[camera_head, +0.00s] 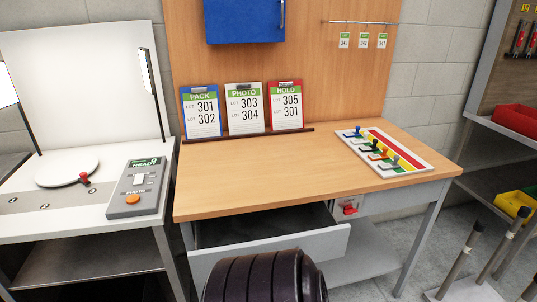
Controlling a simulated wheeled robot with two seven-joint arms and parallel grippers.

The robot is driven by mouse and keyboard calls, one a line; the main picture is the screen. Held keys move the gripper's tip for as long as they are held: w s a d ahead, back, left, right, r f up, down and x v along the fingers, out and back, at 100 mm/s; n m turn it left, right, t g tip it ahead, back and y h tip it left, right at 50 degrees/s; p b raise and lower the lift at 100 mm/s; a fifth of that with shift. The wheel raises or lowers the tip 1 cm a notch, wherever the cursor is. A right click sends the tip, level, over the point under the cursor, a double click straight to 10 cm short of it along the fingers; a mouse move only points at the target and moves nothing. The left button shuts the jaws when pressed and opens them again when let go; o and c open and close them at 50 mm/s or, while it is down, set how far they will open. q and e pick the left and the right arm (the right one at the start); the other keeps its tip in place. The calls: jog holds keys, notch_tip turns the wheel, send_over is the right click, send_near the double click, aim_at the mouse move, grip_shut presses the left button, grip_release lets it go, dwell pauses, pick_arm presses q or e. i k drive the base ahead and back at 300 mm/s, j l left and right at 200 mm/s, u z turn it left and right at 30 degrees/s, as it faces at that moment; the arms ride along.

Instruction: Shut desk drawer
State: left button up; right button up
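The desk (250,195) has a wooden top and grey metal legs. Its grey drawer (322,240) is pulled out toward me below the left part of the desktop, and a strip of its dark inside shows. A dark ribbed rounded part, which looks like one of my arm links, covers the lower middle of the drawer front. I cannot tell whether it touches the drawer. Neither of my grippers' fingers shows.
A red switch (350,208) sits right of the drawer. A photo table with a control box (138,188) is at left. Upright posts (462,258) stand at lower right.

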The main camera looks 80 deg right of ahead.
aim_at(311, 227)
jog(key=z, duration=2.7)
jog(key=k+j+u, duration=0.1)
jog(key=u, duration=0.15)
jog(key=j, duration=0.1)
